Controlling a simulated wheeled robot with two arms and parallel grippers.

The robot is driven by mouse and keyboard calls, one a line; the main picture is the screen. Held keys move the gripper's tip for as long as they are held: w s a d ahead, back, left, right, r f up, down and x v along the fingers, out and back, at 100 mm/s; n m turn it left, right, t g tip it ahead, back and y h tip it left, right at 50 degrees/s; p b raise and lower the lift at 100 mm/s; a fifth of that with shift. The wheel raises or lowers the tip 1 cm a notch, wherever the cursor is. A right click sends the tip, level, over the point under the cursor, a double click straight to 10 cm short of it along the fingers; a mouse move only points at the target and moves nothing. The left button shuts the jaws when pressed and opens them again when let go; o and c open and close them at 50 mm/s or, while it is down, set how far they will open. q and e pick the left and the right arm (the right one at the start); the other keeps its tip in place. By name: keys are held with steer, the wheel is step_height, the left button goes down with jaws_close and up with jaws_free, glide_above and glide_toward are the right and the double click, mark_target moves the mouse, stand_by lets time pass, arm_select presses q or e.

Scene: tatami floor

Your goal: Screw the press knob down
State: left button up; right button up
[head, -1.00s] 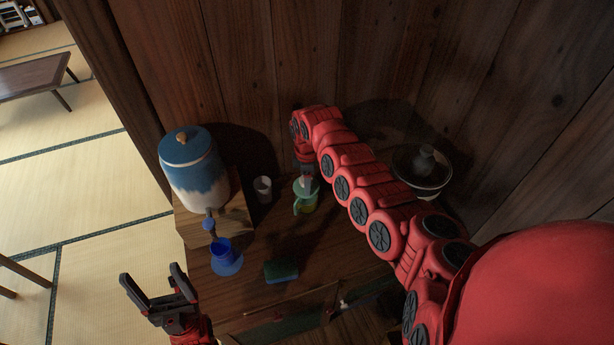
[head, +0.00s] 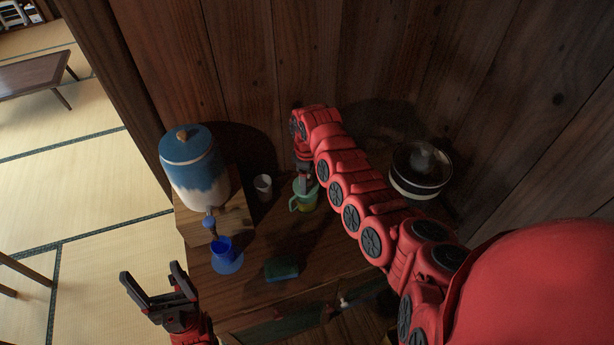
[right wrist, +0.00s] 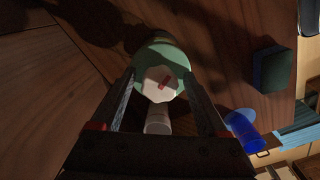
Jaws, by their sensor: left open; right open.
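The press knob (right wrist: 160,84) is pale, faceted and marked in red. It sits on the round green top (right wrist: 172,58) of the press, seen from above in the right wrist view. The green press (head: 303,200), with a side handle, stands on the wooden counter in the head view. My right gripper (right wrist: 159,76) is open, pointing down, with one finger on each side of the knob; contact is not clear. It hides the knob in the head view, where the gripper (head: 305,184) is dark and small. My left gripper (head: 150,276) is open and empty at lower left.
A white cup (head: 263,188) stands left of the press. A blue-and-white dispenser (head: 196,170) sits on a wooden block, with a blue vessel (head: 226,258) below. A green-blue sponge (head: 281,268) lies in front. A lidded pot (head: 420,173) stands right. The wooden wall is close behind.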

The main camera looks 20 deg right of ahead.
steer(key=shift+s+a+f, duration=0.35)
steer(key=shift+s+f, duration=0.1)
steer(key=shift+f, duration=0.15)
steer(key=shift+w+r+p, duration=0.2)
steer(key=shift+r+p, duration=0.4)
steer(key=shift+p, duration=0.15)
steer(key=r+p, duration=0.1)
steer(key=r, duration=0.1)
steer(key=r+p, duration=0.1)
steer(key=r, duration=0.1)
steer(key=w+r+p, duration=0.1)
steer(key=r+p, duration=0.1)
steer(key=shift+d+r, duration=0.15)
steer(key=shift+d+r+p, duration=0.1)
steer(key=shift+r+p, duration=0.3)
steer(key=shift+r, duration=0.45)
